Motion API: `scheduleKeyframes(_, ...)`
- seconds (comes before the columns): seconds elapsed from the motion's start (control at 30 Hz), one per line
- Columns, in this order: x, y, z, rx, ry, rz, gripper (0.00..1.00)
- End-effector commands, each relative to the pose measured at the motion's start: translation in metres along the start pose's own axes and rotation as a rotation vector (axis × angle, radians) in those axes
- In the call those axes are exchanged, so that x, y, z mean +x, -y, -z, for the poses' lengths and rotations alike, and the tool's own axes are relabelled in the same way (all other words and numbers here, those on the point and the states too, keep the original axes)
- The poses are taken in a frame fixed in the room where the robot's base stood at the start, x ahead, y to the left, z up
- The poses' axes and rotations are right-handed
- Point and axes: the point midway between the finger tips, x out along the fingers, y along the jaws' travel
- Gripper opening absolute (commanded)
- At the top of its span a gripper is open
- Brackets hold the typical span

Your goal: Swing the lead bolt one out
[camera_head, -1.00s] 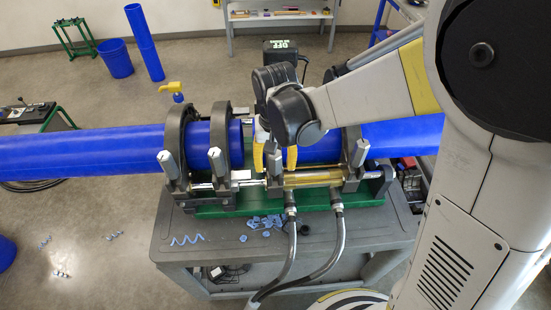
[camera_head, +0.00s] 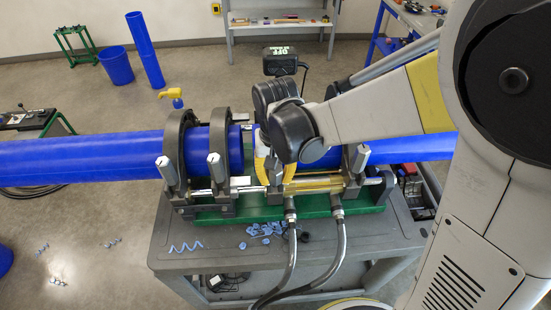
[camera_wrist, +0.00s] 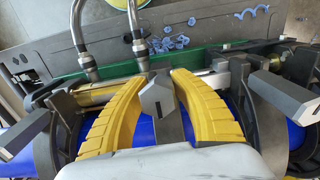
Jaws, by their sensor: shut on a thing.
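A pipe fusion clamp (camera_head: 232,130) holds blue pipe (camera_head: 90,155) on the cart. Grey bolts with block-shaped heads stand along its front: two at the left, the outer one (camera_head: 166,170) and the inner one (camera_head: 216,168), and one at the right (camera_head: 359,158). My gripper (camera_head: 275,178) is at another bolt between them, which my fingers largely hide in the head view. In the wrist view this grey bolt (camera_wrist: 158,97) stands between the curved yellow fingers of my gripper (camera_wrist: 168,85), shut on it. Two other bolt heads (camera_wrist: 283,95) (camera_wrist: 22,135) lie to the sides.
Two hoses (camera_head: 290,240) run from the clamp's front down past the grey cart (camera_head: 205,262). Blue shavings (camera_head: 265,229) lie on the cart top. A yellow-topped spray bottle (camera_head: 174,93) stands behind the pipe.

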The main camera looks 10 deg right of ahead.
Motion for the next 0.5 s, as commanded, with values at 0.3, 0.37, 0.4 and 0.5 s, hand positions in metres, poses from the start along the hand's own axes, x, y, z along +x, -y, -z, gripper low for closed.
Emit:
scheduleKeyframes(0.3,0.0007,0.0000,-0.0024,0.000,0.001,0.000,0.18)
scheduleKeyframes(0.37,0.0017,0.0001,-0.0040,-0.001,0.000,0.000,0.18)
scheduleKeyframes(0.4,0.0028,0.0001,-0.0057,-0.001,0.001,0.000,0.18)
scheduleKeyframes(0.5,0.0061,0.0003,-0.0118,-0.001,0.001,0.000,0.19)
